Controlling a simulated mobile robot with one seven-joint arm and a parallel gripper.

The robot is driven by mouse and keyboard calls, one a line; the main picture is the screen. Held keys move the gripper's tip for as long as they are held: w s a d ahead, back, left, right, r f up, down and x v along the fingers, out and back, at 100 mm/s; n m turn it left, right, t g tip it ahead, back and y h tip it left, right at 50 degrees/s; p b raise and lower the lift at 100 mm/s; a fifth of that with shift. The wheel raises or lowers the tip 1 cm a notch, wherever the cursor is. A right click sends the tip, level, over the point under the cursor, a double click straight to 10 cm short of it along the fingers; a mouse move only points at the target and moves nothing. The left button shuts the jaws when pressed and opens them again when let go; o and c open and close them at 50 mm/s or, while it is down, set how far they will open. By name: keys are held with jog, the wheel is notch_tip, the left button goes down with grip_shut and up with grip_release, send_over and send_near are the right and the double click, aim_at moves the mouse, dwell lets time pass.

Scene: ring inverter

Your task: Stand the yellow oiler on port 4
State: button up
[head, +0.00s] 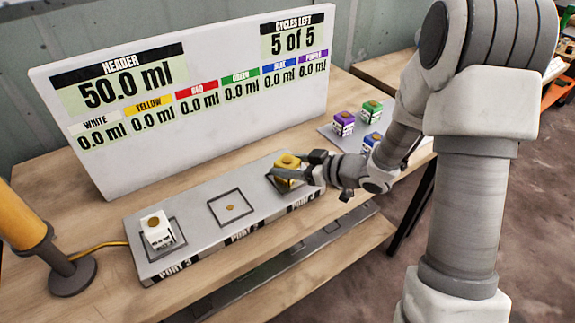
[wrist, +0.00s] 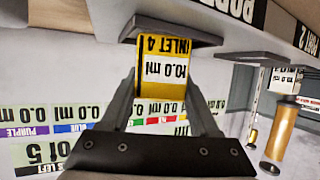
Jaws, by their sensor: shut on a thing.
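The yellow oiler (head: 287,172) is at the right-hand port of the long grey block (head: 190,215) in the head view. My gripper (head: 296,172) is shut on it from the right side. In the wrist view the oiler (wrist: 162,75) sits upright between both fingers (wrist: 165,95), with upside-down "INLET 4" and "10.0 ml" text. A dark plate (wrist: 190,28) lies against its base; I cannot tell whether its weight rests there. The head view's right-hand port label (head: 301,200) is too small to read surely.
A white oiler (head: 157,232) stands on the left port, labelled PORT 3. The middle port (head: 230,207) is empty. A display board (head: 190,120) rises behind the block. Purple (head: 344,122), green (head: 372,108) and blue (head: 371,141) oilers stand behind my forearm. A yellow post (head: 25,220) stands left.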

jog(key=shift+f, duration=0.2)
jog(key=o, duration=1.5)
jog(key=shift+c, duration=0.2)
jog(key=shift+r, duration=0.15)
